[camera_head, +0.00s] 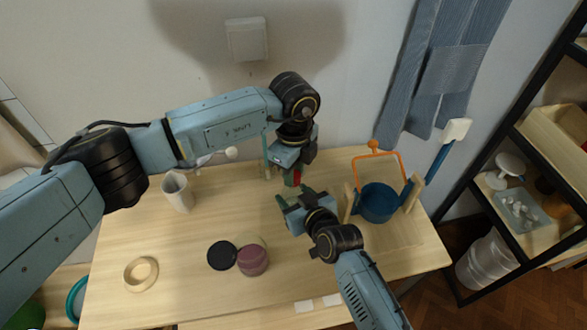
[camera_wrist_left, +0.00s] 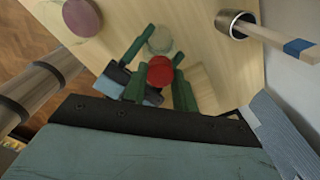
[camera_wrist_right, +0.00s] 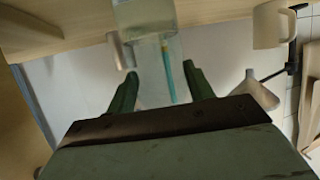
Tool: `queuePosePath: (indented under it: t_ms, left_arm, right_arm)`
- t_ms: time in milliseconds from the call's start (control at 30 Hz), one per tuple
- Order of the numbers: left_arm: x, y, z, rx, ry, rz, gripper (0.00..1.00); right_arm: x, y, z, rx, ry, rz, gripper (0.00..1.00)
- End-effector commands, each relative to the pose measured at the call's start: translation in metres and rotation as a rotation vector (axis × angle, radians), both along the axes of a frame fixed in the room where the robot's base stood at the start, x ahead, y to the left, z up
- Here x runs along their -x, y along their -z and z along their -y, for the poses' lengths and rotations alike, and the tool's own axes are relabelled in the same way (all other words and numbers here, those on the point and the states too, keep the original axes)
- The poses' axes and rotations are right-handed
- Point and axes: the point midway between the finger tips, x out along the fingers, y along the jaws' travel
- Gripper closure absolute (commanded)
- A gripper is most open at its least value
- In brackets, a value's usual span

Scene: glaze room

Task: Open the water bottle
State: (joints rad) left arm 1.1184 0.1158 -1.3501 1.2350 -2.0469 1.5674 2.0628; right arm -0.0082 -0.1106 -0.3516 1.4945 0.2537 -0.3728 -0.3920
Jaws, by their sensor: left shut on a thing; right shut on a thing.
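The clear water bottle (camera_wrist_right: 140,70) stands between the fingers of my right gripper (camera_wrist_right: 162,82) in the right wrist view; its body is see-through. My right gripper (camera_head: 293,200) is shut on the bottle's body from the front. The red cap (camera_wrist_left: 160,72) is between the green fingers of my left gripper (camera_wrist_left: 160,86), which is shut on it from above. In the head view my left gripper (camera_head: 291,178) hides most of the cap and bottle. Whether the cap is loose on the bottle cannot be seen.
On the table are a white cup (camera_head: 177,193), a wooden ring (camera_head: 141,273), a black disc (camera_head: 221,256) and a maroon round jar (camera_head: 252,261). A blue pot (camera_head: 378,205) in a wooden carrier stands close on the right. The table's left middle is clear.

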Motion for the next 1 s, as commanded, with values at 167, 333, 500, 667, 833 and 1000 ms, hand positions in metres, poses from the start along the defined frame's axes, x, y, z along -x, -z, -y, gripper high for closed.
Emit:
queuePosePath:
  t_ms: [167,333,500,667,833,1000]
  left_arm:
    - [0.000,0.000,0.000,0.001,-0.001,-0.001,1.00]
    - [0.000,0.000,0.000,0.000,0.000,0.000,1.00]
    - [0.000,0.000,0.000,0.000,0.000,0.000,1.00]
    - [0.000,-0.004,0.000,0.001,0.001,0.001,1.00]
    - [0.000,-0.010,0.000,0.000,0.001,0.001,1.00]
    - [0.000,-0.016,0.000,0.001,0.000,0.001,1.00]
  right_arm:
    - [0.000,0.001,0.001,0.002,0.000,-0.002,1.00]
    - [0.000,0.001,0.001,0.002,0.000,-0.001,1.00]
    - [0.000,0.001,0.000,0.002,0.000,-0.001,1.00]
    - [0.000,0.001,0.000,0.002,0.000,-0.001,1.00]
    - [0.000,0.001,0.000,0.002,0.000,-0.001,1.00]
    - [0.000,0.001,0.000,0.002,0.000,-0.001,1.00]
